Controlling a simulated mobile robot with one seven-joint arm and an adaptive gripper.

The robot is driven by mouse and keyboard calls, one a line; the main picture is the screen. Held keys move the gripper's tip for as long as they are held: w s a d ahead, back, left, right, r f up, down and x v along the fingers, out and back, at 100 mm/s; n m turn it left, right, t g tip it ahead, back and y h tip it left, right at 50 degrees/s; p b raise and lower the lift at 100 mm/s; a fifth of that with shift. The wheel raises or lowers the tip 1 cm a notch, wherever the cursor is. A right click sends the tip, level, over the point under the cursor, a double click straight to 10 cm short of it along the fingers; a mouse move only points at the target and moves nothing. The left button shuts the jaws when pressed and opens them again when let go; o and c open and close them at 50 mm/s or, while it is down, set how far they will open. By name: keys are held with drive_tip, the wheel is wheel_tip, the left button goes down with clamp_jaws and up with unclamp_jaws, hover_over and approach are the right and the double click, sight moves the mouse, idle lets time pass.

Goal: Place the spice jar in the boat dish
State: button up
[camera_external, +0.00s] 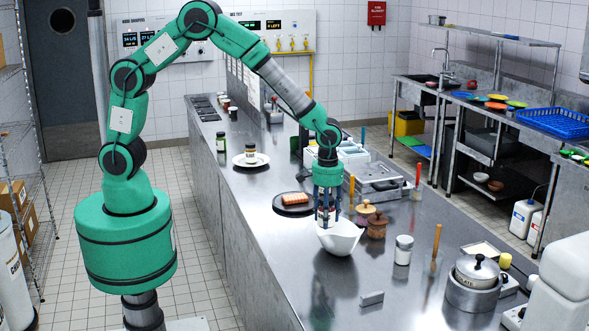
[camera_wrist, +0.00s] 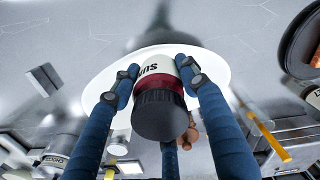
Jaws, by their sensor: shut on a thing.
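The spice jar (camera_wrist: 160,105) has a black lid, a red band and a white label with dark lettering. My gripper (camera_external: 327,222) is shut on it, with blue fingers around its sides in the wrist view. The white boat dish (camera_external: 341,241) stands on the steel counter directly under my gripper, and its pale rim (camera_wrist: 100,92) shows behind the jar in the wrist view. The jar is over or inside the dish's opening; whether it touches the bottom cannot be told. In the external view the jar is mostly hidden by the fingers and the dish.
A dark plate with bread (camera_external: 295,199) lies left of the dish. Brown lidded pots (camera_external: 377,226) and a white jar (camera_external: 403,250) stand to the right. A small grey block (camera_external: 372,298) lies in front. The counter's near left part is clear.

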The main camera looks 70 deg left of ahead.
sight(330, 228)
drive_tip(key=shift+w+d, duration=0.25)
drive_tip(key=shift+w, duration=0.35)
drive_tip(key=shift+f, duration=0.1)
drive_tip(key=shift+f, duration=1.7)
drive_tip(key=shift+f+b, duration=0.35)
drive_tip(key=shift+f, duration=0.3)
drive_tip(key=o, duration=1.1)
